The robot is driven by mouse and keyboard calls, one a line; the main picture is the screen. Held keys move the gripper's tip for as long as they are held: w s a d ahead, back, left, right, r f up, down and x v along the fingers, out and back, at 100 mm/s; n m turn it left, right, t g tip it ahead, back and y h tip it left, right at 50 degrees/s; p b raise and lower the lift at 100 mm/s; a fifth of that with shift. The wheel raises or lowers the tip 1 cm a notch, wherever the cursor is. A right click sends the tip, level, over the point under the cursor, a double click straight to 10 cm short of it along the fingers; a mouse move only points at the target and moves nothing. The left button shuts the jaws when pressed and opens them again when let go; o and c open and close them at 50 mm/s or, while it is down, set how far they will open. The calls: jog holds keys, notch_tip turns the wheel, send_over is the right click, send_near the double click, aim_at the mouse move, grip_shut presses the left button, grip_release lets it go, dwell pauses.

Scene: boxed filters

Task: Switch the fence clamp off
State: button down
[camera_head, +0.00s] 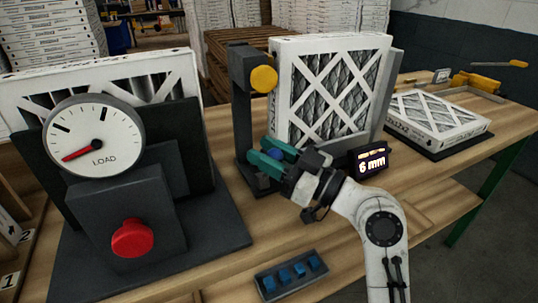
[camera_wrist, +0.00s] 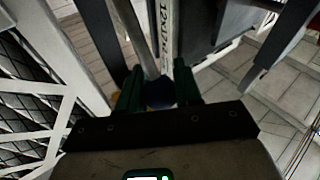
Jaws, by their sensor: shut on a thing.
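My gripper (camera_head: 263,152) has green fingers and is shut on a blue knob (camera_head: 277,153), low beside the dark post (camera_head: 243,110) with a yellow disc (camera_head: 263,79) on top. In the wrist view the blue knob (camera_wrist: 159,93) sits between the fingers (camera_wrist: 158,85), at the end of a grey lever rod (camera_wrist: 136,38). The fingers hide part of the knob. A white-framed pleated filter (camera_head: 331,90) stands upright just behind, against a grey fence plate (camera_head: 391,80). A small display (camera_head: 369,160) beside it reads 6 mm.
A LOAD gauge (camera_head: 93,135) with its red needle at lower left stands on a dark press with a red button (camera_head: 132,238). A tray (camera_head: 262,275) of blue pieces lies in front. Another filter (camera_head: 436,116) lies flat at right, near a yellow-handled tool (camera_head: 485,80).

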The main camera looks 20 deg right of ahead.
jog(key=shift+a+f, duration=0.1)
jog(key=shift+f, duration=0.05)
jog(key=c, duration=0.8)
grip_release()
jog(key=shift+b+v, duration=1)
jog(key=shift+v, duration=4.4)
